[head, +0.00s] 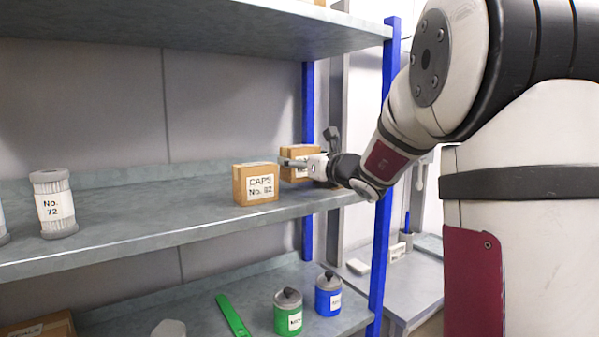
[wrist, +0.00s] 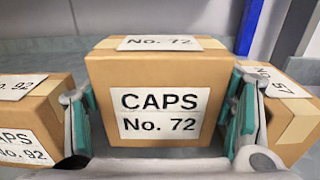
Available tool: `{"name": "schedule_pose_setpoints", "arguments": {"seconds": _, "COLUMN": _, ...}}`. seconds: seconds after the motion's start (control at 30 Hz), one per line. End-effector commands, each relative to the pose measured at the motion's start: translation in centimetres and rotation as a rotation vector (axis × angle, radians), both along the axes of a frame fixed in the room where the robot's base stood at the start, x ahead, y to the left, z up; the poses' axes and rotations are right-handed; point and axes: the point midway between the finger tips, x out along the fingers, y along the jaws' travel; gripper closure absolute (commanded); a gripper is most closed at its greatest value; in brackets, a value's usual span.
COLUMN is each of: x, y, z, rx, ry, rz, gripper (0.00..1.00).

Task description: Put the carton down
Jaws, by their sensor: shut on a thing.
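My gripper (head: 305,164) is shut on a brown carton labelled "CAPS No. 72" (wrist: 160,75), with one teal pad on each side of it in the wrist view (wrist: 162,120). The held carton appears to be the one (head: 299,150) at the right end of the middle shelf in the head view, partly covered by my gripper. It looks upright.
The "CAPS No. 92" carton (head: 256,184) stands close on the left. Another carton (wrist: 290,130) is close on the right. A blue post (wrist: 252,25) rises behind. The middle shelf (head: 150,217) is clear between the No. 92 carton and a No. 72 filter (head: 54,204).

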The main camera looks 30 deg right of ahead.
Motion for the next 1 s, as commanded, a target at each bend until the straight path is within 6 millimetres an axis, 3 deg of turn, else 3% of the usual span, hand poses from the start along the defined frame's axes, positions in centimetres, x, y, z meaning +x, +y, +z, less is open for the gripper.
{"name": "schedule_pose_setpoints", "arguments": {"seconds": 0.2, "x": 0.0, "y": 0.0, "z": -2.7, "rx": 0.001, "ry": 0.001, "rz": -0.001, "gripper": 0.64}}
{"name": "schedule_pose_setpoints", "arguments": {"seconds": 0.6, "x": 0.1, "y": 0.0, "z": -3.2, "rx": 0.001, "ry": -0.001, "rz": -0.001, "gripper": 0.64}}
{"name": "schedule_pose_setpoints", "arguments": {"seconds": 0.63, "x": 0.0, "y": 0.0, "z": -3.2, "rx": 0.001, "ry": 0.001, "rz": -0.001, "gripper": 0.21}}
{"name": "schedule_pose_setpoints", "arguments": {"seconds": 0.67, "x": 0.0, "y": 0.0, "z": -3.2, "rx": 0.001, "ry": 0.001, "rz": -0.001, "gripper": 0.17}}
{"name": "schedule_pose_setpoints", "arguments": {"seconds": 1.0, "x": 0.0, "y": 0.0, "z": -3.1, "rx": 0.001, "ry": 0.001, "rz": -0.001, "gripper": 0.17}}
